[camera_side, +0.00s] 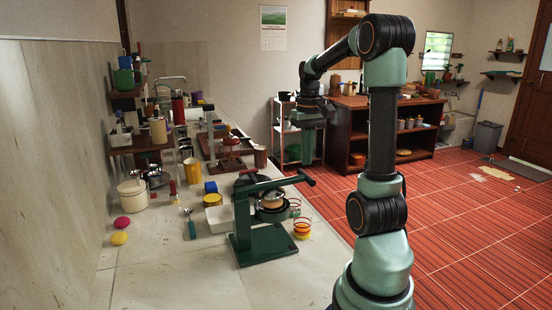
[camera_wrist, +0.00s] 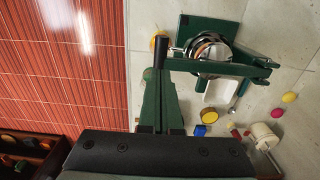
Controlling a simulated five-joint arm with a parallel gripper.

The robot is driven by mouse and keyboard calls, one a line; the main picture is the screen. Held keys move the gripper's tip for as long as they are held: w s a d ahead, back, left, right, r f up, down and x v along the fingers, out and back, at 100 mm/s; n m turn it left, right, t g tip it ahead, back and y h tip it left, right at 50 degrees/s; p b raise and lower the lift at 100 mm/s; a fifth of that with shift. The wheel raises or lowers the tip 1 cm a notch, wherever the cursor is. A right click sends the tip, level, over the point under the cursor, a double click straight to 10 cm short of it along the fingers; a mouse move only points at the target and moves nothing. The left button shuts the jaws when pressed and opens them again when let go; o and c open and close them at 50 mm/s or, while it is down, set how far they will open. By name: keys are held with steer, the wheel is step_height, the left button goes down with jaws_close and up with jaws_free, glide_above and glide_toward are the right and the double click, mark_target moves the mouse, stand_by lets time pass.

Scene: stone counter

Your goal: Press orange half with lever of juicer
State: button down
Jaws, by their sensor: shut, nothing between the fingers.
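The green juicer (camera_side: 265,245) stands upright on the counter. Its lever (camera_side: 268,186) is raised, running from the post at left to a dark handle at right. In the wrist view the lever (camera_wrist: 215,68) crosses the picture, with its black handle (camera_wrist: 160,53) at the left end. Below the lever, a rounded orange-tan piece, seemingly the orange half (camera_side: 271,201), sits in the metal cup. In the wrist view the lever partly hides the cup (camera_wrist: 208,47). My gripper (camera_side: 308,155) is shut and empty, pointing down above the handle, apparently apart from it. Its fingers (camera_wrist: 160,100) also show in the wrist view.
The front counter is clear.

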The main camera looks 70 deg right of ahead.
steer(key=shift+r, duration=2)
steer(key=shift+w+a, duration=0.1)
steer(key=w+a+n+t, duration=0.2)
steer(key=a+n, duration=0.1)
steer(key=a, duration=0.6)
steer(key=w+a+f+n+t, duration=0.1)
steer(key=w+a+n, duration=0.1)
steer(key=a, duration=0.8)
steer(key=w+a+f+n+t, duration=0.1)
steer(key=a+n, duration=0.3)
steer(key=a, duration=0.6)
steer(key=shift+w+f+t, duration=0.2)
steer(key=shift+w+t, duration=0.3)
steer(key=shift+t, duration=0.3)
